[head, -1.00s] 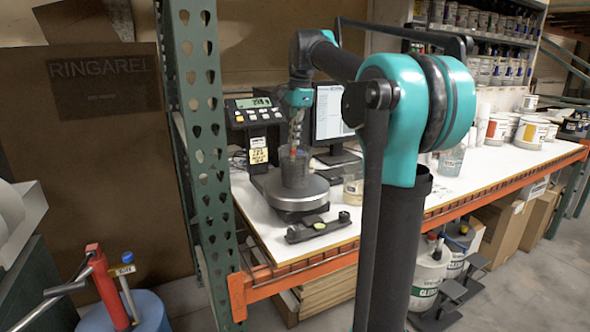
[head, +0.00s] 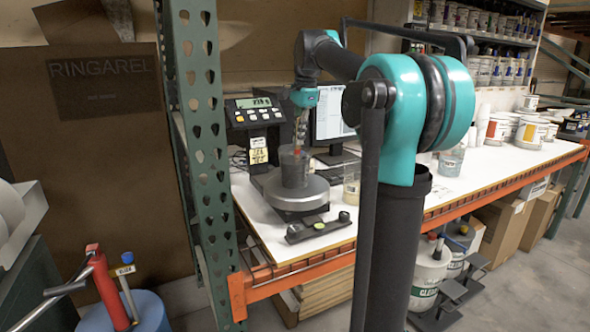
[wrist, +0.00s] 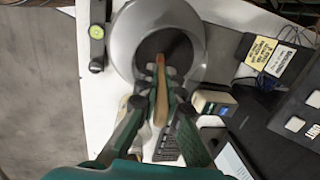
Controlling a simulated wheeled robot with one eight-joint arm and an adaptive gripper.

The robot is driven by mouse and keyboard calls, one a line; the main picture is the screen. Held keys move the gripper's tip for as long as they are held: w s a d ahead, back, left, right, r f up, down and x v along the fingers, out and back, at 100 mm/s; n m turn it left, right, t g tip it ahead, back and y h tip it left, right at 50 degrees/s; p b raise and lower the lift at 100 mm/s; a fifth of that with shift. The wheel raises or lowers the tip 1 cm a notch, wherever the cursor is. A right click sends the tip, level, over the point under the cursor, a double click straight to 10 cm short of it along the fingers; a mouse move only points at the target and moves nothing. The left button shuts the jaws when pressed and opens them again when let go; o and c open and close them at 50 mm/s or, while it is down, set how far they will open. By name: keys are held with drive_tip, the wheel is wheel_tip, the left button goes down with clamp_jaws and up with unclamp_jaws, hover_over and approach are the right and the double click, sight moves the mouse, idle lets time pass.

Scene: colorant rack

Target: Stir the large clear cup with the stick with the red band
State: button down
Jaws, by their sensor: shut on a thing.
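My gripper (head: 301,138) is above the round scale and points down, shut on a wooden stick. In the wrist view, the stick (wrist: 160,108) lies between the fingers, and its red band (wrist: 160,60) shows just past the fingertips. The red band also shows in the head view at the mouth of a grey see-through cup (head: 294,174). This cup stands upright on the scale pan; in the wrist view its dark inside (wrist: 175,45) surrounds the stick's end. The stick's lower tip is hidden inside the cup. I cannot tell whether it touches the wall.
The scale (head: 300,194) has a display post (head: 254,114) behind it on the left. A smaller cup with yellowish contents (head: 352,188) stands right of the scale, near a monitor (head: 335,116). A black levelling bar (head: 318,228) lies in front. A green rack post (head: 203,150) stands left.

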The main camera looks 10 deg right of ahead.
wheel_tip(320, 180, up, 13)
drive_tip(key=s, duration=0.2)
drive_tip(key=shift+d, duration=0.35)
idle(1.1)
drive_tip(key=shift+r, duration=0.15)
idle(0.6)
drive_tip(key=shift+r, duration=2.45)
